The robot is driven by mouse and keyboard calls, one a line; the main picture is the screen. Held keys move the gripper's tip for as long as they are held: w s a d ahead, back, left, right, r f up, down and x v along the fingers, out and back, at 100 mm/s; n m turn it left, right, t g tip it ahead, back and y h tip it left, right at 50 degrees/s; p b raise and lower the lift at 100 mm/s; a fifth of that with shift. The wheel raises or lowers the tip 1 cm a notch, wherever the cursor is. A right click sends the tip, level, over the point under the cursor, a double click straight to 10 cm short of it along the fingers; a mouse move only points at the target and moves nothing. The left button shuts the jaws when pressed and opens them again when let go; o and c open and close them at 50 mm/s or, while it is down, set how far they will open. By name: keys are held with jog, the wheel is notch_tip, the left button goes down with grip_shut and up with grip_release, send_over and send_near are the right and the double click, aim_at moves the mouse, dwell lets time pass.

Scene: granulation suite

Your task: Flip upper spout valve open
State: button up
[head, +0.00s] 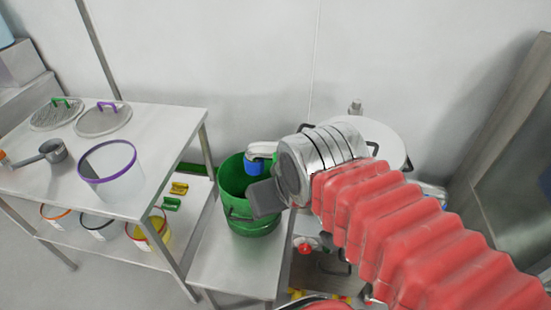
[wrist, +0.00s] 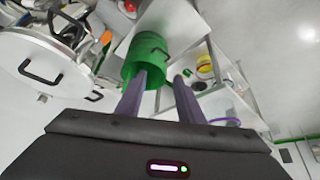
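A pale metal spout (head: 262,149) with a blue end (head: 254,166) reaches over the green bucket (head: 228,215) in the head view. It comes from a steel vessel (head: 385,140) that my arm largely covers. I cannot make out the upper valve's handle or its position. My gripper (head: 264,198) is in front of the bucket, just below the spout in the picture; contact does not show. In the wrist view my gripper's two fingers (wrist: 157,90) are apart with nothing clearly held between them. The green bucket (wrist: 146,58) shows beyond them, and the vessel's lid (wrist: 50,66) is at left.
The bucket stands on a low steel bench (head: 232,268). A steel table (head: 165,125) at left holds a purple-rimmed tub (head: 110,172), a scoop (head: 53,151) and two lids. Red and yellow fittings show below my arm. A steel cabinet (head: 510,160) is at right.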

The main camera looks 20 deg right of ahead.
jog(key=m+g+h, duration=0.2)
jog(key=m+h, duration=0.1)
jog(key=m, duration=0.4)
send_over(275, 156)
jog(key=s+a, duration=0.3)
jog(key=s, duration=0.1)
jog(key=f, duration=0.5)
jog(key=shift+w+d, duration=0.2)
jog(key=shift+w, duration=0.05)
jog(key=shift+f+y, duration=0.15)
jog(key=shift+y, duration=0.15)
jog(key=x, duration=1.3)
jog(key=shift+w+d+f, duration=0.15)
jog(key=shift+f, duration=0.1)
jog(key=shift+c, duration=0.2)
